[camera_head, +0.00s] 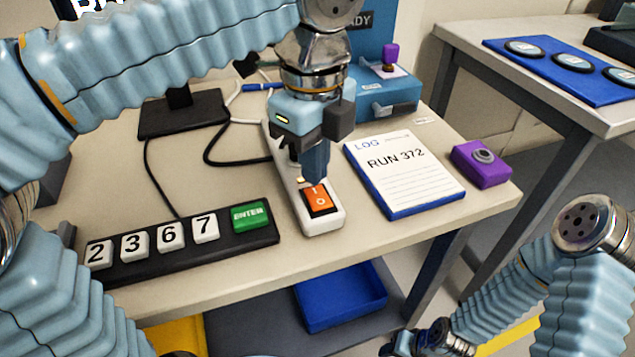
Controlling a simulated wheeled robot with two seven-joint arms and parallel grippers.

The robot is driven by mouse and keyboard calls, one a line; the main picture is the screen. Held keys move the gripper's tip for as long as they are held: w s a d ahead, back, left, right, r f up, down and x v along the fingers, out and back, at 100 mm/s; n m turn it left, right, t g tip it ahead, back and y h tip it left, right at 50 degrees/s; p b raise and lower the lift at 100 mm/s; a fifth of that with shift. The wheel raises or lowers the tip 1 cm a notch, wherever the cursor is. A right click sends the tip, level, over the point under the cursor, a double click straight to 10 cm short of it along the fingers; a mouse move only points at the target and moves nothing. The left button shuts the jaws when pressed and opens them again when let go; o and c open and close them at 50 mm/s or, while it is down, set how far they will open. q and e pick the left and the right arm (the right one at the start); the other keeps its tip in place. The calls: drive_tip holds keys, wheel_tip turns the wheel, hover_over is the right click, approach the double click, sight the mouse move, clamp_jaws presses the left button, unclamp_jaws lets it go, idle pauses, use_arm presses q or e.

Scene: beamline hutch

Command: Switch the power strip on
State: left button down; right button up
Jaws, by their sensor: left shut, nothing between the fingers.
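The white power strip (324,221) lies on the table, running away from me. Its orange rocker switch (319,202), marked with a line and a circle, is at the near end. My left gripper (316,180) is shut and empty, pointing down over the far part of the switch, by the line mark. Its fingertips appear to be at or just above the rocker; I cannot tell whether they touch. The gripper hides part of the strip behind it. My right arm (520,290) is low at the right; its gripper is not clearly visible at the bottom edge.
A black keypad (150,262) with number keys and a green ENTER key (250,216) is left of the strip. A blue-backed log pad (408,175) and a purple device (482,163) are to the right. A blue tray (340,297) sits below. Cables run behind the strip.

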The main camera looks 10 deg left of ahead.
sight(315, 190)
use_arm(q)
wheel_tip(315, 190, up, 3)
drive_tip(key=shift+p, duration=1.15)
drive_tip(key=shift+r, duration=0.95)
